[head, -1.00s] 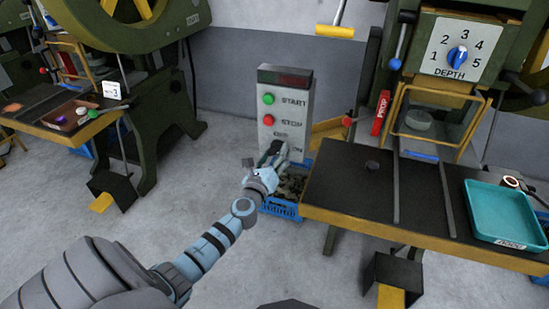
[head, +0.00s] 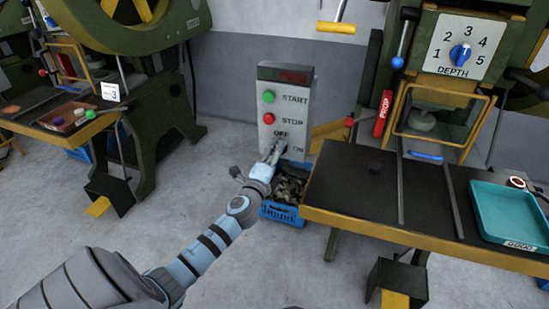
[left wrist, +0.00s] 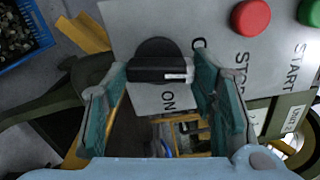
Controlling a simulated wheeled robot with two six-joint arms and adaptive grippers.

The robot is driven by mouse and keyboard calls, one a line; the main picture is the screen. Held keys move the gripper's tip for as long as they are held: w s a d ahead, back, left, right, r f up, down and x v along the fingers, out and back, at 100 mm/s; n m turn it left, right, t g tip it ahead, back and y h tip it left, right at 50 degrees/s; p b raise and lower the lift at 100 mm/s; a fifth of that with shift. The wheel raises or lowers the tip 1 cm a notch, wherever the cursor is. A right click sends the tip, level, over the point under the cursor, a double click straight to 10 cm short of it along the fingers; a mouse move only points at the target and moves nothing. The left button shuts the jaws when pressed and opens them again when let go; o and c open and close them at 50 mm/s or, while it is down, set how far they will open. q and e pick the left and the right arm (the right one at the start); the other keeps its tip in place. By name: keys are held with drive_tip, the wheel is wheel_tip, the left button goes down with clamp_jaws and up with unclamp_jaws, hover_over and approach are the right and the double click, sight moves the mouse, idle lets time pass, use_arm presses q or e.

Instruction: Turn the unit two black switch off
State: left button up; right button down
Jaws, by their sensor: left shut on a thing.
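The black switch (left wrist: 158,68) sits on a grey control box (head: 285,84) that also has a green START button and a red STOP button. In the left wrist view its bar lies crosswise, its white mark at the right end, on the OFF side; the ON label shows below it. My left gripper (left wrist: 160,72) is shut on the bar, one finger at each end. In the head view the left gripper (head: 272,152) is at the box's lower part and hides the switch. The OFF label is partly covered by a finger. My right gripper is not in view.
A blue crate of dark scrap (head: 281,213) stands below the box. A press table (head: 345,205) with a teal tray (head: 507,215) is at right. Another green press (head: 150,130) stands at left. The floor in front is clear.

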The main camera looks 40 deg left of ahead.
use_arm(q)
drive_tip(key=shift+n+b, duration=0.3)
drive_tip(key=shift+n, duration=0.7)
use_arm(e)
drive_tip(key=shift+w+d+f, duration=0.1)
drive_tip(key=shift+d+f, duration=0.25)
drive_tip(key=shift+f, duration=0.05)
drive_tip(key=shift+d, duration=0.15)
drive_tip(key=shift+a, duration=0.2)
use_arm(q)
drive_tip(key=o, duration=1)
drive_tip(key=shift+o, duration=0.7)
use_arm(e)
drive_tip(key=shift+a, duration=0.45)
use_arm(q)
drive_tip(key=v, duration=1.2)
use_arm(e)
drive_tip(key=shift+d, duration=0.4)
